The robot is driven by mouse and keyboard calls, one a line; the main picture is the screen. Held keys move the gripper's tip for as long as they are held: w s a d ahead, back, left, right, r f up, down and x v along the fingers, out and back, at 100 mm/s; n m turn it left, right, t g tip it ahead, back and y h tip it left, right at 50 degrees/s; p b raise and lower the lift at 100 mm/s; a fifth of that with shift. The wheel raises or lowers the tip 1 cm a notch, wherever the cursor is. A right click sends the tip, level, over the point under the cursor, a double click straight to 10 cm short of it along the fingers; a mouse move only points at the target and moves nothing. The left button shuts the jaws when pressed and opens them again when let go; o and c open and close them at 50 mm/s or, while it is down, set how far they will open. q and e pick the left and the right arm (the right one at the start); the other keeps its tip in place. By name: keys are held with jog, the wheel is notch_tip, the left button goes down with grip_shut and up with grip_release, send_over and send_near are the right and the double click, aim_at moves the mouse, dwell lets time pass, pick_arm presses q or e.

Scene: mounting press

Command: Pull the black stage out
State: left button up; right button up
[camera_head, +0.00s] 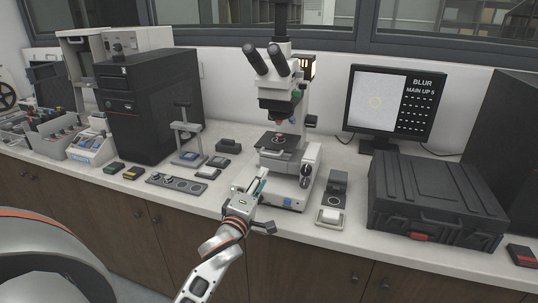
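A microscope (282,95) stands at the back middle of the bench, with a dark flat stage (274,140) under its lenses and a white base. I cannot tell for sure which dark part is the black stage. My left gripper (257,182) reaches over the bench's front edge, just in front of the microscope's base. A small teal patch shows near its fingertips; the finger gap is too small to read. My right gripper is not in view.
A large black case (436,200) and a monitor (390,105) stand to the right. A black computer tower (150,100), a small stand (186,138) and a grey strip with round recesses (176,183) are to the left. Free bench shows along the front edge.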

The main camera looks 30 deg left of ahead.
aim_at(269, 155)
pick_arm(q)
jog(key=w+r, duration=0.1)
jog(key=w, duration=0.1)
jog(key=w+a+r+n, duration=0.1)
jog(key=w, duration=0.2)
jog(key=w+a+r+n, duration=0.1)
jog(key=w+r, duration=0.1)
jog(key=w, duration=0.1)
jog(key=shift+w+a+t, duration=0.15)
jog(key=shift+w+t, duration=0.1)
jog(key=shift+t, duration=0.05)
grip_shut()
